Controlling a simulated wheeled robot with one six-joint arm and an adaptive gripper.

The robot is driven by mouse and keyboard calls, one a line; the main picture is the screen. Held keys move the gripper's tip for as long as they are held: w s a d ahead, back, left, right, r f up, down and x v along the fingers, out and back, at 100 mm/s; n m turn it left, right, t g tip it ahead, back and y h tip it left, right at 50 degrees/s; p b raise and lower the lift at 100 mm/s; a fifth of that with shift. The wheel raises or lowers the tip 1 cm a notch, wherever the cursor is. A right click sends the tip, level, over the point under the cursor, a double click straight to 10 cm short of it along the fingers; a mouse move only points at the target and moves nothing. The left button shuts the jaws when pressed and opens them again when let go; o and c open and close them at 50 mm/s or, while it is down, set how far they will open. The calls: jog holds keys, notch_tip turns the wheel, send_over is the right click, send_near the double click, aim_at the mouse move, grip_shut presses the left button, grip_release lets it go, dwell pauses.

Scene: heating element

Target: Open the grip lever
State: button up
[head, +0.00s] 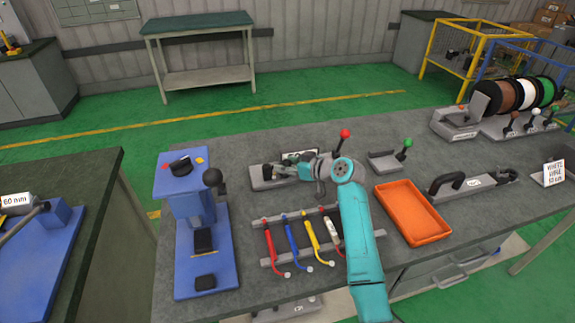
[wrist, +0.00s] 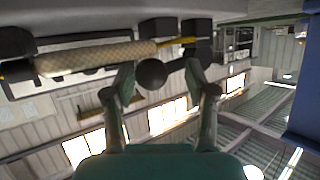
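My gripper (head: 284,170) reaches left from the teal arm over a grey fixture (head: 258,184) on the table. In the wrist view its two fingers (wrist: 160,80) are spread on either side of a dark round knob (wrist: 151,74). The right finger stands clear of the knob; the left one is close, and I cannot tell if it touches. A beige cylinder (wrist: 95,58) with dark ends lies beside the knob in that view. My gripper and arm hide much of the fixture in the head view, so the lever's angle is unclear.
A blue press (head: 190,205) with a black ball stands left of the fixture. Several coloured cables (head: 293,240) lie on a rack in front. A red-ball lever (head: 345,134), a green-ball lever (head: 407,143) and an orange tray (head: 412,212) are to the right.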

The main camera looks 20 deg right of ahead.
grip_shut()
